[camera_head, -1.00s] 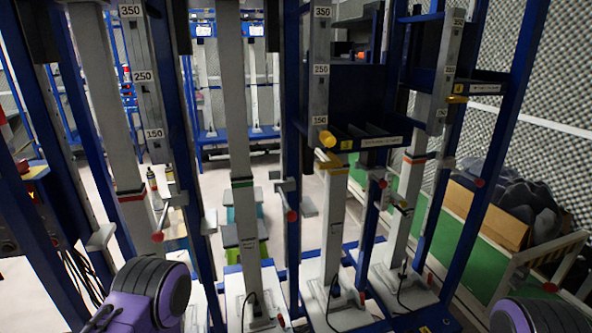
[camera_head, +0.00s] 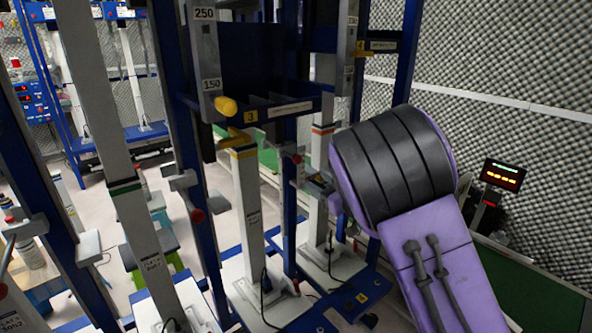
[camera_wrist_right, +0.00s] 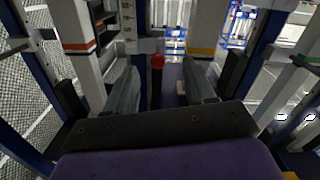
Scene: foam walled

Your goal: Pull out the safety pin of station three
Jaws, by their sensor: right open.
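Station three carries a yellow label with a 3 (camera_head: 250,116). A yellow cylinder (camera_head: 226,106) sticks out at the foot of its numbered scale, and a yellow bracket (camera_head: 235,140) sits on the column below. A red ball knob (camera_head: 297,158) is on the blue post right of that column. I cannot tell for sure which part is the safety pin. My right gripper (camera_head: 319,187) is beside this post, largely hidden by my wrist. In the wrist view its fingers (camera_wrist_right: 161,85) are open, with a red knob on a dark rod (camera_wrist_right: 157,62) between them, contact unclear.
Station four's column with an orange band (camera_wrist_right: 79,46) stands close left in the wrist view; the yellow-banded column (camera_wrist_right: 203,48) is on the right. Another red knob (camera_head: 197,216) is on a nearer post. A lit display (camera_head: 503,175) stands at the right.

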